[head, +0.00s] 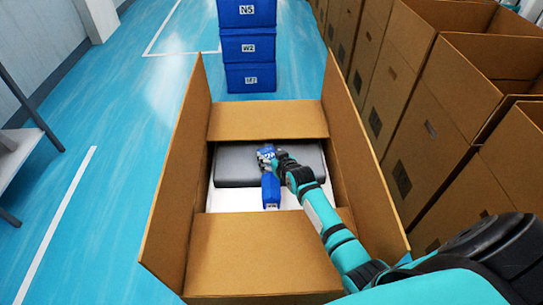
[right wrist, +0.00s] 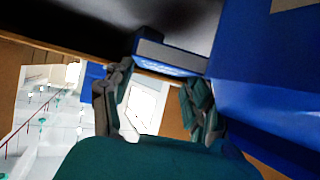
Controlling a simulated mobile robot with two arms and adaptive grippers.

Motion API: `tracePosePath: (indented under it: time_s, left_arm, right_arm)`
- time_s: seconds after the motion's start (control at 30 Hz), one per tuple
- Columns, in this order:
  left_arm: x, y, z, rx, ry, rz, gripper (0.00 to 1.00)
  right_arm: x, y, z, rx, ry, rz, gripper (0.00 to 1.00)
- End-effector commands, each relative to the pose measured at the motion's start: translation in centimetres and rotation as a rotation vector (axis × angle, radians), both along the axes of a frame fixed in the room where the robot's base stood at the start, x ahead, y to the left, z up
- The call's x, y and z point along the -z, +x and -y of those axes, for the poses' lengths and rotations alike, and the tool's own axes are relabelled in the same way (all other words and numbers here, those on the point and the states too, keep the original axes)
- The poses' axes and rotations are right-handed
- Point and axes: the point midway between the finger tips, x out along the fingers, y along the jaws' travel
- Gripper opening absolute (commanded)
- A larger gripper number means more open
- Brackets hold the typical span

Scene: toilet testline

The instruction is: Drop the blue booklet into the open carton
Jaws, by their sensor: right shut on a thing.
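The open carton (head: 198,120) stands on the floor in the middle of the head view, its flaps spread. My right gripper (head: 272,158) is over the carton's opening, shut on the blue booklet (head: 265,150). In the right wrist view the booklet (right wrist: 170,57) shows edge-on between the fingertips. How high it is above the contents is hard to tell. Inside the carton are a dark grey padded piece (head: 234,168) and a white surface (head: 232,199). A blue block-like item with a pale label (head: 271,188) shows just below the gripper. My left gripper is not in view.
Several open brown cartons (head: 430,110) stand in a row along the right. A stack of blue bins (head: 248,45) stands behind the carton. A grey shelf or table (head: 18,150) is at the left edge. The blue floor left of the carton is clear.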

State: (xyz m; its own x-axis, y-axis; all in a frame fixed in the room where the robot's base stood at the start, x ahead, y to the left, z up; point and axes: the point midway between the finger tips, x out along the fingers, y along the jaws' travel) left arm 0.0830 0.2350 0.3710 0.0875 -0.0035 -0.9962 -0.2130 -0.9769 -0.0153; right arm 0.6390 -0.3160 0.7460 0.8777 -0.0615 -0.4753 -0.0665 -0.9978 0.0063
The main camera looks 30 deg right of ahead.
Motion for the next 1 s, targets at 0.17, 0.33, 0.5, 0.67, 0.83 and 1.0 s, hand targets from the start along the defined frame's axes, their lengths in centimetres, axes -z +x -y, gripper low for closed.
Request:
tracePosePath:
  time_s: [0.17,0.33,0.5,0.67,0.83,1.0]
  left_arm:
    - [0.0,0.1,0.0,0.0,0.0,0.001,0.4]
    - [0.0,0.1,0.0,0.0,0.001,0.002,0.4]
    - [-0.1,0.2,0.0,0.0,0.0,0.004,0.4]
    - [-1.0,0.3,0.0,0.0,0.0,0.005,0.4]
    - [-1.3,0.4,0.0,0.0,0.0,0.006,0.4]
    - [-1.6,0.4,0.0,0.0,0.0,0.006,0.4]
  right_arm:
    - [-0.1,0.0,0.0,0.0,0.0,0.001,0.68]
    - [-0.1,0.0,0.0,0.0,0.0,0.001,0.79]
    - [-0.1,0.0,0.0,0.0,0.0,0.001,0.79]
    - [-1.6,0.1,0.0,0.0,0.001,0.003,0.79]
    - [-2.7,-2.6,-0.2,-0.001,0.0,0.001,0.79]
    - [-4.5,-6.0,-0.4,0.0,0.0,0.001,0.79]
